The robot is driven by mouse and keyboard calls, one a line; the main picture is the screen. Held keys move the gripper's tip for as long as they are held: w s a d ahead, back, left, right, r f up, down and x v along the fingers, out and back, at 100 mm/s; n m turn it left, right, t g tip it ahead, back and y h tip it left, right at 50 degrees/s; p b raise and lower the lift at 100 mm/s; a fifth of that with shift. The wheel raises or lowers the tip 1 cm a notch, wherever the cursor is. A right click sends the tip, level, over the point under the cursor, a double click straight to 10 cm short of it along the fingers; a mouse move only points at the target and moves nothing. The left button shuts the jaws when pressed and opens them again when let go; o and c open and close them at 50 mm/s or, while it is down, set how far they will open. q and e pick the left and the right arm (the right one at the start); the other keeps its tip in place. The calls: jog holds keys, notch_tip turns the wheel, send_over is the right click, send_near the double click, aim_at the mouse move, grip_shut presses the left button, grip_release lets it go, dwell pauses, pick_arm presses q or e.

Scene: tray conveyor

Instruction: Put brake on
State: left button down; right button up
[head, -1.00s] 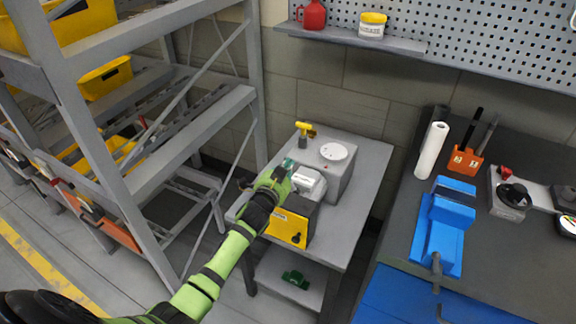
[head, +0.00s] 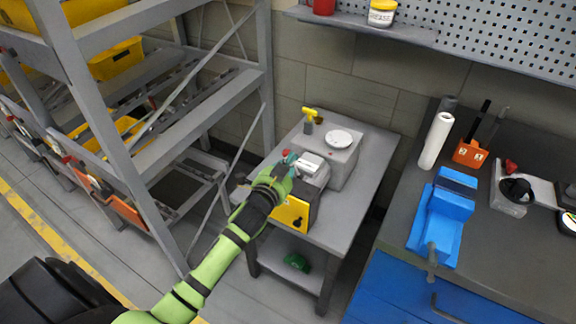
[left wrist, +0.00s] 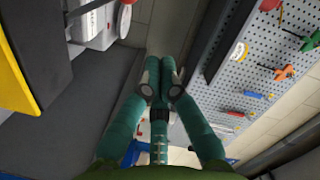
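No part labelled as a brake can be made out. A dark machine with a yellow front panel (head: 292,213) and a pale top stands on the grey side table; in the left wrist view its yellow edge (left wrist: 15,85) shows at left. My left gripper (head: 291,158) is over the machine's left top side in the head view. In the left wrist view its teal fingers (left wrist: 160,70) are together at the tips, with nothing visible between them. A small red part (head: 284,153) shows beside the fingertips; whether they touch it is unclear. My right gripper is out of view.
Behind the machine is a grey box with a white disc (head: 339,138) and a yellow-topped item (head: 309,115). A metal rack (head: 195,120) stands close on the left. A workbench with a blue vise (head: 440,215) is on the right. Free floor lies in front.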

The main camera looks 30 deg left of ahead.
pick_arm(q)
jog(key=shift+s+d+r, duration=0.1)
jog(key=shift+s+d, duration=0.15)
jog(key=shift+s, duration=0.6)
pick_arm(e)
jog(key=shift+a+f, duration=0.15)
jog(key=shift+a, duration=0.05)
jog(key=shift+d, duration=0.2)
